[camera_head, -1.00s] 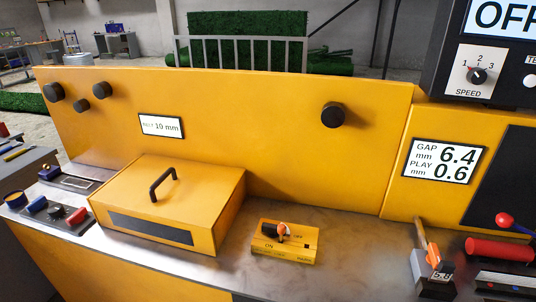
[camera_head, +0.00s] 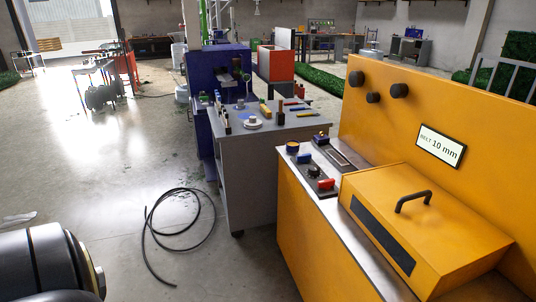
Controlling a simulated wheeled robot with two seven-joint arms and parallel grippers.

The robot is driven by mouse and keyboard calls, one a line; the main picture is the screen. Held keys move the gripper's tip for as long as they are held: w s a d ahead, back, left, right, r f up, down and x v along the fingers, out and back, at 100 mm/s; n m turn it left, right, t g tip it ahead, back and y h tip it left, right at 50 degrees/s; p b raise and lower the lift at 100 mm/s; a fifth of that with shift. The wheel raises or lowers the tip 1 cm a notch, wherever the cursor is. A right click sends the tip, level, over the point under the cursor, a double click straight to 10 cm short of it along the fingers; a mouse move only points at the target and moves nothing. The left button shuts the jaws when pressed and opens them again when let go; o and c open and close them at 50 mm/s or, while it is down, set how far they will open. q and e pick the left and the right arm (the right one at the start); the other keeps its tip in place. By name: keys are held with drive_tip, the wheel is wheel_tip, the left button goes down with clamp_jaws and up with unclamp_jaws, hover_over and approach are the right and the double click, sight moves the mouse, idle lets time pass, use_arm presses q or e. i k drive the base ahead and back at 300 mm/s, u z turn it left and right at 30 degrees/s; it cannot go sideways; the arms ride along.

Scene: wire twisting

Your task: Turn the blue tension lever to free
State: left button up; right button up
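A small dark control panel (camera_head: 322,191) lies on the left end of the yellow machine's metal top. It carries a blue handle (camera_head: 304,158), a black dial (camera_head: 314,171) and a red handle (camera_head: 326,184). A separate blue part (camera_head: 321,138) sits by a slotted plate behind the panel, and a round blue-and-yellow part (camera_head: 292,147) is at the panel's far left corner. I cannot read any labels here, so which blue part is the tension lever and its setting cannot be told. Neither of my grippers is in view.
The yellow machine (camera_head: 303,238) fills the right, with a handled yellow cover (camera_head: 437,215). A grey tool cart (camera_head: 255,177) stands beside it before a blue machine (camera_head: 217,72). A black cable (camera_head: 147,228) lies on the floor. Open floor is at left.

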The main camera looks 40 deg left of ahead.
sight(304, 157)
drive_tip(key=u, duration=1.2)
drive_tip(key=i, duration=0.1)
drive_tip(key=u, duration=0.1)
